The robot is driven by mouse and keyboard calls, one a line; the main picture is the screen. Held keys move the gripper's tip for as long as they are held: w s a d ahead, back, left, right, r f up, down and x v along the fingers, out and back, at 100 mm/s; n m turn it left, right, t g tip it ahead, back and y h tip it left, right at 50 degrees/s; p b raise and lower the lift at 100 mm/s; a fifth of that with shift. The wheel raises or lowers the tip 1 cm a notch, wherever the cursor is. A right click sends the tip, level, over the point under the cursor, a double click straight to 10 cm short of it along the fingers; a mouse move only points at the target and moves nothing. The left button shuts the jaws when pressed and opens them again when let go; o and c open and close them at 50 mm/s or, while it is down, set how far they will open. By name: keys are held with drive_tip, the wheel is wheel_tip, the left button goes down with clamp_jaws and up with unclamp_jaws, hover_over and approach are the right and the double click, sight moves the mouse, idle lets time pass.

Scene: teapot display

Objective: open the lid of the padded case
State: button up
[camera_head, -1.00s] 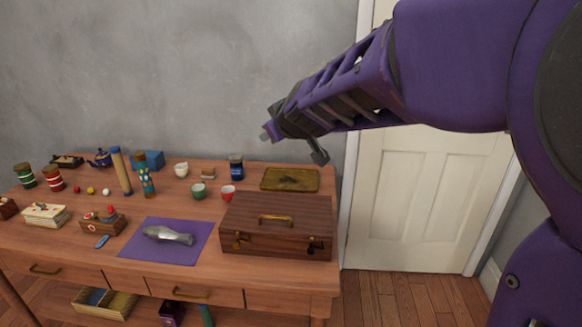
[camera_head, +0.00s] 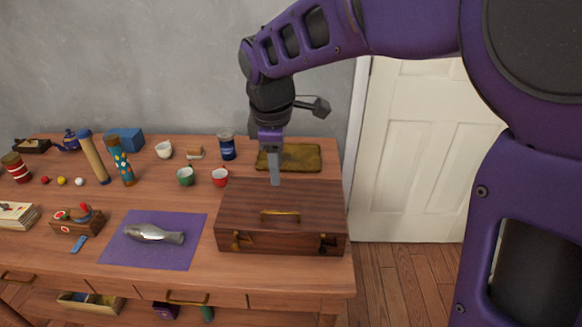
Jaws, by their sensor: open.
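The case (camera_head: 281,204) is a dark brown striped wooden box on the right part of the table. Its lid is shut, so no padding shows. A brass handle (camera_head: 280,215) lies on top, and brass latches are on its front face. My gripper (camera_head: 275,182) points down at the case's far top edge, around the middle of its width. The fingers look edge-on here, so the gap between them is hard to see. Nothing shows held in them. I cannot tell whether the tips touch the lid.
A tray (camera_head: 310,158) lies just behind the case. A red cup (camera_head: 220,177), a green cup (camera_head: 185,176) and a blue jar (camera_head: 227,147) stand to its back left. A purple cloth (camera_head: 120,250) with a silvery object (camera_head: 153,234) lies left of it. The table ends just right of the case.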

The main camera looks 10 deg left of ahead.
sight(279, 212)
drive_tip(key=w+f, duration=0.1)
drive_tip(key=f, duration=0.3)
drive_tip(key=w+f+b, duration=0.1)
drive_tip(key=f, duration=0.4)
drive_tip(key=w+f+b, duration=0.1)
drive_tip(key=f, duration=0.4)
drive_tip(key=shift+a+f, duration=0.15)
drive_tip(key=shift+f, duration=0.1)
clamp_jaws()
idle(0.7)
